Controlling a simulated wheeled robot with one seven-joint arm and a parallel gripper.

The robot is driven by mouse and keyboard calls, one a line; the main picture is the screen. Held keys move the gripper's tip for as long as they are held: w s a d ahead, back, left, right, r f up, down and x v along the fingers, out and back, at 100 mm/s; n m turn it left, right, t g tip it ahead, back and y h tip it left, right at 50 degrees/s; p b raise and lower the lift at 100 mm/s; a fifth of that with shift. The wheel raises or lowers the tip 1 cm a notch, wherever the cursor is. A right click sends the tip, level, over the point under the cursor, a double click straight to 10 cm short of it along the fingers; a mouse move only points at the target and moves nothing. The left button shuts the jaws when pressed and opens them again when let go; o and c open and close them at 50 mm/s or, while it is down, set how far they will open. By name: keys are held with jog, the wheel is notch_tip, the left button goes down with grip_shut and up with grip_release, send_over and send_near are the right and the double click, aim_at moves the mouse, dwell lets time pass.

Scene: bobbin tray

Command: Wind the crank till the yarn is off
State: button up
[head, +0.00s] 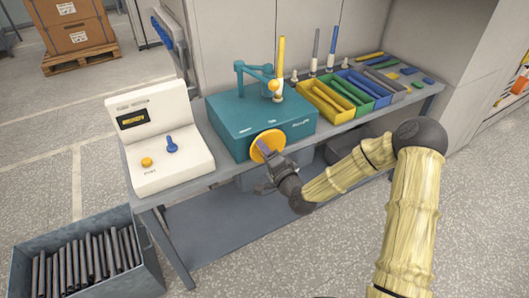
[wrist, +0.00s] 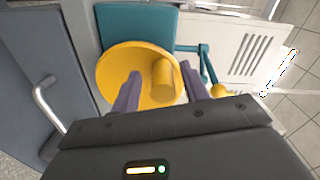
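A teal winder box (head: 240,128) stands on the bench, with a round yellow crank disc (head: 259,139) on its front. The disc also shows in the wrist view (wrist: 115,72), with a yellow crank knob (wrist: 163,80) standing out from it. My gripper (head: 266,156) is right at the crank. In the wrist view its fingers (wrist: 161,75) are apart, one on each side of the knob, with gaps visible. A tall yellow bobbin (head: 281,55) stands upright on the box beside a teal guide arm (head: 253,70). I cannot tell how much yarn is on it.
A white console (head: 150,172) with a blue lever stands left on the bench (head: 175,194). Yellow, green and blue trays (head: 320,108) of bobbins lie right of the box. A grey crate (head: 110,282) of dark rods is on the floor at front left.

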jog(key=shift+s, duration=0.1)
jog(key=p+v, duration=0.9)
jog(key=v, duration=0.8)
dwell(0.4)
jog(key=shift+s+d, duration=0.1)
